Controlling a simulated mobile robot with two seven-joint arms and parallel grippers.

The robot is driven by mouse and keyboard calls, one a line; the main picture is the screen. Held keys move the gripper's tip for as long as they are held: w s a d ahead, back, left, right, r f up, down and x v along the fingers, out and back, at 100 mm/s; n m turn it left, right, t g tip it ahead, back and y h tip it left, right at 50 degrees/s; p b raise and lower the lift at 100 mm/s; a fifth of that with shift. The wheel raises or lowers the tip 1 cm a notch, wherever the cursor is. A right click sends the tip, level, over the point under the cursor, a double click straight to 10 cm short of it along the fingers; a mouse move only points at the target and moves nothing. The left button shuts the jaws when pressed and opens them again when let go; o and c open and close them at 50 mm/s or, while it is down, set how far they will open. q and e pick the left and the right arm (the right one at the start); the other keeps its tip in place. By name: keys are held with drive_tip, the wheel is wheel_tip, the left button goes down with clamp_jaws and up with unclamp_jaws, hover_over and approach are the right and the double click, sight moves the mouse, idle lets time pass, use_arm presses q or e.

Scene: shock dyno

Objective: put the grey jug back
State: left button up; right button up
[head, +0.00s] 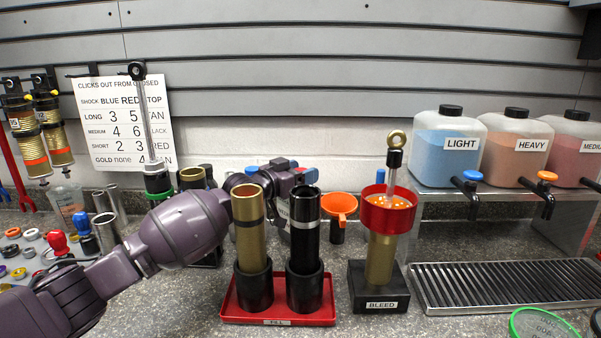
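My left arm comes in from the left, and its gripper (291,181) is behind the gold tube and the black tube. Those tubes hide much of the gripper, so its fingers and anything between them cannot be made out. A small pale patch shows below it between the tubes, too covered to name. No grey jug can be clearly picked out. A clear measuring jug with a green rim (540,323) is cut off at the bottom right. My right gripper is not in view.
A red tray (278,319) holds the gold tube (249,232) and black tube (305,234) upright, close to my arm. Right of it stand the bleed block (378,297), a drip grate (495,286) and fluid tanks (447,148). Shock parts (105,232) crowd the left.

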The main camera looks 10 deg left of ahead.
use_arm(q)
drive_tip(key=shift+r, duration=0.2)
drive_tip(key=p+v, duration=0.1)
drive_tip(key=v, duration=1.1)
drive_tip(key=shift+p, duration=0.35)
drive_tip(key=shift+f, duration=0.1)
